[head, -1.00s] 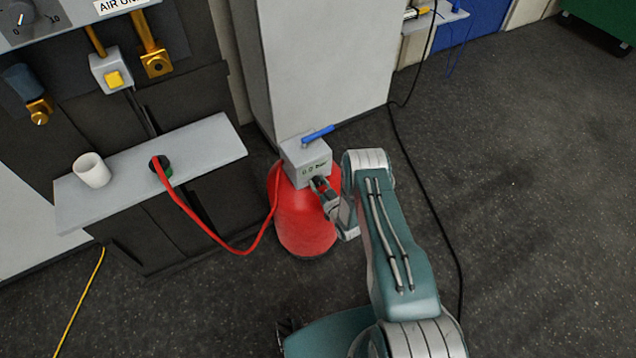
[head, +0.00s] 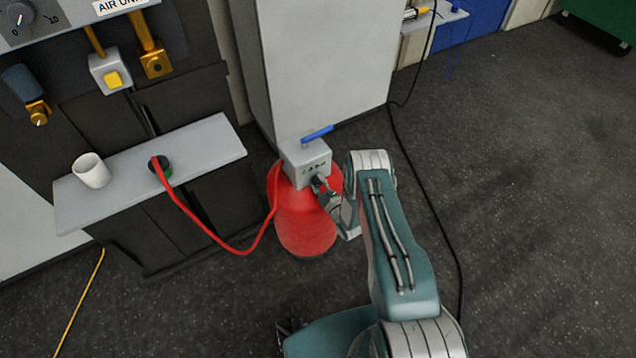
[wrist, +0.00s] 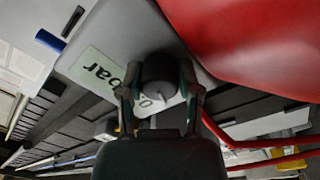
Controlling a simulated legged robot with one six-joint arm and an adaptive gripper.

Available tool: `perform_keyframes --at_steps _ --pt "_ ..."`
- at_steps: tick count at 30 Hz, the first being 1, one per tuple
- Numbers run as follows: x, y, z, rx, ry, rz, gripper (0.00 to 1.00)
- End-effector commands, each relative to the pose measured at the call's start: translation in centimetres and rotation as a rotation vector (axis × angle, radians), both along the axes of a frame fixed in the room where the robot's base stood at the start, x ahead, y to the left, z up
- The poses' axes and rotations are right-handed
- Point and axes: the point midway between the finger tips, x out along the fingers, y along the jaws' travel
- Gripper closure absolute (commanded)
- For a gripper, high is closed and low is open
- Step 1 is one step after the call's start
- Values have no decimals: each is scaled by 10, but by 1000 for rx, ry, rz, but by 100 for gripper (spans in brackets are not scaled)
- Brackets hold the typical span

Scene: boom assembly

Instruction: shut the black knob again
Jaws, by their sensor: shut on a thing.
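The black knob (wrist: 160,76) is on the face of the grey box (head: 300,151) on top of the red tank (head: 304,222). In the wrist view the knob sits between the two fingers of my gripper (wrist: 160,92), which is shut on it. In the head view my gripper (head: 318,186) reaches the lower front of the box, and the knob is mostly hidden there. The box's display label (wrist: 96,68) shows "bar" beside the knob; part of its reading is covered.
A blue lever (head: 318,133) is on top of the box. A red hose (head: 205,232) runs from the tank to a grey shelf (head: 222,143) with a white cup (head: 91,170). A black cable (head: 425,195) lies on the floor to the right, where the floor is mostly clear.

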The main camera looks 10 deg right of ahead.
Motion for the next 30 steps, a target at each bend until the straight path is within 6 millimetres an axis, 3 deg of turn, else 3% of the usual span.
perform_keyframes --at_steps 30 --pt "-3 2 -5 -883 -275 9 100"
